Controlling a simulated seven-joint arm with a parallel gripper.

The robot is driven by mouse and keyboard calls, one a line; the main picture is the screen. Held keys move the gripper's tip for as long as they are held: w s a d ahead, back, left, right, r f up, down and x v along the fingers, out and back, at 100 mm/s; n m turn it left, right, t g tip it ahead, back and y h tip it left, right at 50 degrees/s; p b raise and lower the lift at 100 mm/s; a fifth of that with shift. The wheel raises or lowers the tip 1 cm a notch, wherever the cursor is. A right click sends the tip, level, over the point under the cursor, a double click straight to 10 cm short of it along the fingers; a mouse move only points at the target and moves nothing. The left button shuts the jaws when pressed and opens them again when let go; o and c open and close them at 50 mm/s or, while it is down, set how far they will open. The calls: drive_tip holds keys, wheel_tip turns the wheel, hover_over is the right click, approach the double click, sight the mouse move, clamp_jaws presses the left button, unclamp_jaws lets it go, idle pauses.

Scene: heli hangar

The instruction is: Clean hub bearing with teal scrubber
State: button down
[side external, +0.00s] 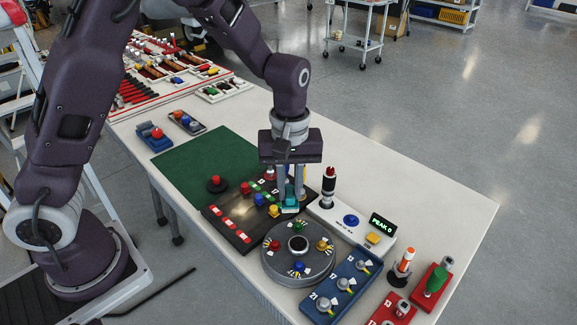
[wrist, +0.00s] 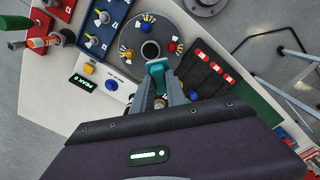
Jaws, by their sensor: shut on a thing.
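My gripper (side external: 290,193) points down and is shut on the teal scrubber (side external: 290,207), just behind the round grey hub (side external: 272,263). The dark hub bearing (side external: 298,244) sits in the hub's middle in a pale ring, with red, green, yellow and blue knobs around it. In the wrist view, the scrubber (wrist: 157,68) juts from between the fingers (wrist: 167,85) and overlaps the hub's edge, close to the bearing (wrist: 150,50). The scrubber looks apart from the bearing. I cannot tell its exact height above the surface.
A black board (side external: 240,238) with coloured knobs lies left of the hub. A white console (side external: 335,222) with a blue button and "PEAK 0" display stands right, beside an upright black-and-red post (side external: 328,188). A blue switch panel (side external: 340,287) is in front. The table's back right is clear.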

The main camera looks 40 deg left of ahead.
drive_tip(key=shift+f, duration=4.95)
drive_tip(key=shift+w+d+f, duration=0.1)
drive_tip(key=shift+d+f, duration=0.35)
drive_tip(key=shift+f, duration=0.05)
drive_tip(key=shift+d+f, duration=0.15)
drive_tip(key=shift+d, duration=2.15)
drive_tip(key=shift+a, duration=2.75)
drive_tip(key=shift+r, duration=4.1)
drive_tip(key=shift+f, duration=0.15)
